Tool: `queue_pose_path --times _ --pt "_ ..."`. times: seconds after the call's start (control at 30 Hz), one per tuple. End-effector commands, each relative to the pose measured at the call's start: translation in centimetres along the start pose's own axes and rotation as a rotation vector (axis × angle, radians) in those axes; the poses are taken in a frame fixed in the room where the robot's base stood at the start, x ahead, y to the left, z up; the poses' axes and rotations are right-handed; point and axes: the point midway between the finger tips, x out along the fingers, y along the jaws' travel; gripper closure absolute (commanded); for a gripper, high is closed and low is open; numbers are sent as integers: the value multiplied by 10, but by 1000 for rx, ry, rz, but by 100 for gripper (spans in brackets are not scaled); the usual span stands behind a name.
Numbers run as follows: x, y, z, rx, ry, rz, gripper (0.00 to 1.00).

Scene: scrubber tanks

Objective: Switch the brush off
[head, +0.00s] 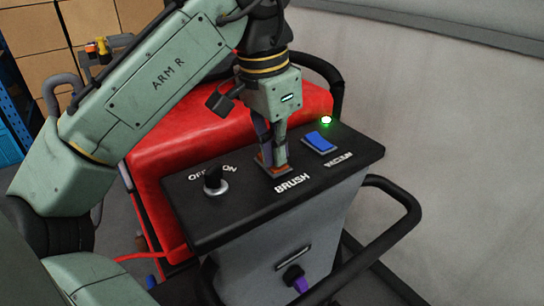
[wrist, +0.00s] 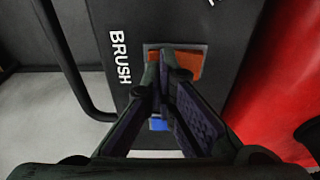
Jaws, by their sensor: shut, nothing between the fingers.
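The brush switch is an orange-red rocker (head: 262,168) on the black control panel, just behind the white BRUSH label (head: 292,184). My gripper (head: 280,165) is shut and empty, pointing down over this rocker. In the wrist view, the closed fingertips (wrist: 168,56) overlap the orange rocker (wrist: 188,66) and hide part of it. The fingertips look at or very close to its surface; contact cannot be told for sure. The rocker's tilt is hard to read. No lamp shows by the brush switch, where my gripper blocks the view.
A blue vacuum rocker (head: 319,141) sits to the right, with a lit green lamp (head: 326,120) behind it. A black key knob (head: 213,180) marked OFF and ON is on the left. A black handle bar (head: 405,205) curves around the panel's right front. The red tank (head: 170,150) stands behind.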

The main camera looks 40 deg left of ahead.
Motion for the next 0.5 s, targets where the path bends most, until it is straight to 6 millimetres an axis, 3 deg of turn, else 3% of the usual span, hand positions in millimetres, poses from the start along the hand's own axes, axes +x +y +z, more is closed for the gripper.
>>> queue_pose_path --times 0.5 --pt "-37 0 -6 -2 0 -2 100"
